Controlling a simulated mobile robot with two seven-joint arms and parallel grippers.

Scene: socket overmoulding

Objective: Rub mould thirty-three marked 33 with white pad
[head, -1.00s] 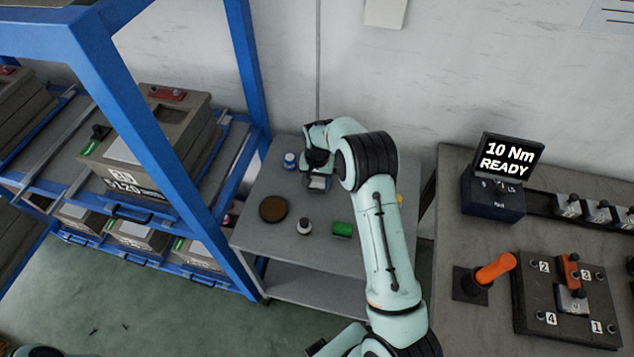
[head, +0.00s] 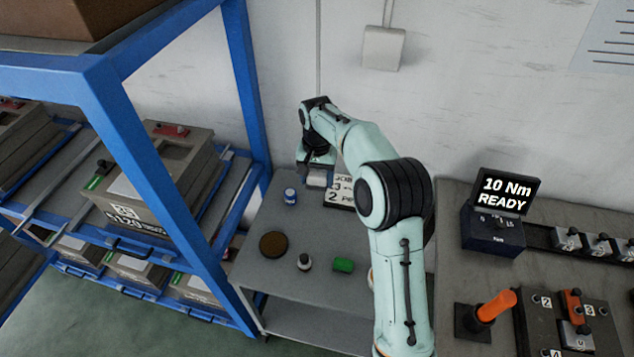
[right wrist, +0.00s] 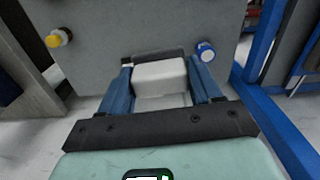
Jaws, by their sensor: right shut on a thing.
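My right gripper (head: 316,168) is raised above the back of the grey side table. In the right wrist view it is shut on a white pad (right wrist: 160,74), a pale block between the two blue fingers. The pad (head: 315,180) shows small and greyish in the head view. A large brown-grey mould (head: 190,152) sits on the blue rack at the left, with a number label (head: 125,211) on its front. The label's digits are too small to read surely. The right gripper is well to the right of this mould. My left gripper is not in view.
The side table (head: 325,240) bears a blue-white can (head: 290,196), a brown disc (head: 273,244), a small dark-topped bottle (head: 304,262), a green block (head: 343,265) and a job card (head: 341,190). A blue rack post (head: 170,160) stands between table and mould. A bench (head: 455,250) is at right.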

